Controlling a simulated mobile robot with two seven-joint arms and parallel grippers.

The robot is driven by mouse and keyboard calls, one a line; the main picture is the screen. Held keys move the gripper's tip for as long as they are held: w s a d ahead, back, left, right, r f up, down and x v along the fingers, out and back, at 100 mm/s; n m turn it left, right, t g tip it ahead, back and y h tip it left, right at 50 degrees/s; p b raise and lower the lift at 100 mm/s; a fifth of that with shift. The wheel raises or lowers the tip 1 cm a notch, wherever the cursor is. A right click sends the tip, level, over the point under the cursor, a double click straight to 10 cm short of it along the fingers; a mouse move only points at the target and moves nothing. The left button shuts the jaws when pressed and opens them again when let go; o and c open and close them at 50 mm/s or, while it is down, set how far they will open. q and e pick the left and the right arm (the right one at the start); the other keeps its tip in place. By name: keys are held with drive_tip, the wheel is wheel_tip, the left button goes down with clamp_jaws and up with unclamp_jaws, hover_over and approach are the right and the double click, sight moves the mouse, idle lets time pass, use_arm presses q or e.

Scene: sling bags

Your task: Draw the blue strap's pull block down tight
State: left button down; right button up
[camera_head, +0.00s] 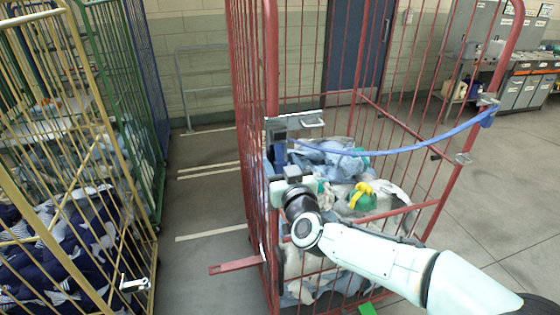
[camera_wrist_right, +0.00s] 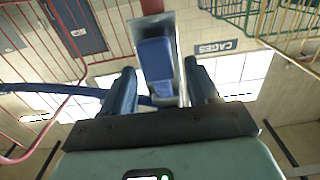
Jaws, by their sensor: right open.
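The blue strap (camera_head: 400,150) hangs in a shallow sag across the open front of the red cage (camera_head: 272,60), from its right post to a grey metal bracket (camera_head: 312,120) on its left post. In the right wrist view a blue block (camera_wrist_right: 155,60), apparently the pull block, sits against the bracket's grey plate (camera_wrist_right: 185,70). The strap (camera_wrist_right: 75,92) runs in from the left. My right gripper (camera_wrist_right: 161,85) is open, with one dark finger on each side of the block; contact is unclear. In the head view its fingers (camera_head: 280,158) are partly hidden near the bracket. My left gripper is out of view.
The red cage holds light blue and white laundry (camera_head: 330,160) and a green bundle with a yellow tie (camera_head: 362,197). A yellow cage (camera_head: 85,110) stands at left, with green and blue cages behind. Floor (camera_head: 205,240) between the cages is mostly clear.

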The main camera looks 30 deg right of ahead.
drive_tip(key=shift+x, duration=0.8)
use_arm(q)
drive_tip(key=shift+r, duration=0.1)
use_arm(e)
drive_tip(key=shift+s, duration=0.1)
